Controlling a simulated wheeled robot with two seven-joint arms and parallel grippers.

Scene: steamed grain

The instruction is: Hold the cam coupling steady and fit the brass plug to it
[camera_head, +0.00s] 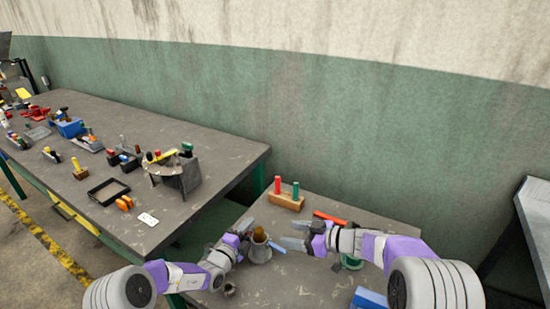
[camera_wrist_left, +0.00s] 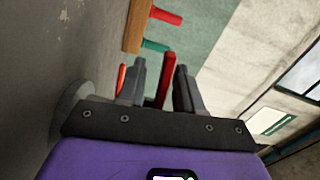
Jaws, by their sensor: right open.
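The grey cam coupling (camera_head: 260,252) stands on the near table, and the brown-gold brass plug (camera_head: 259,235) sits at its top. Whether it is seated cannot be told. My left gripper (camera_head: 246,226) is just left of the coupling; its fingers appear apart in the left wrist view (camera_wrist_left: 159,85), with nothing clearly held. A grey rounded shape (camera_wrist_left: 70,105) at the left of that view may be the coupling, partly hidden by the gripper. My right gripper (camera_head: 291,236) is open, to the right of the plug and apart from it.
A wooden block (camera_head: 288,202) with red and green pegs stands behind the grippers. A red bar (camera_head: 330,218) lies to its right. A blue object (camera_head: 370,298) and a green round item (camera_head: 352,262) are at the right. A cluttered long table (camera_head: 215,190) stands at left.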

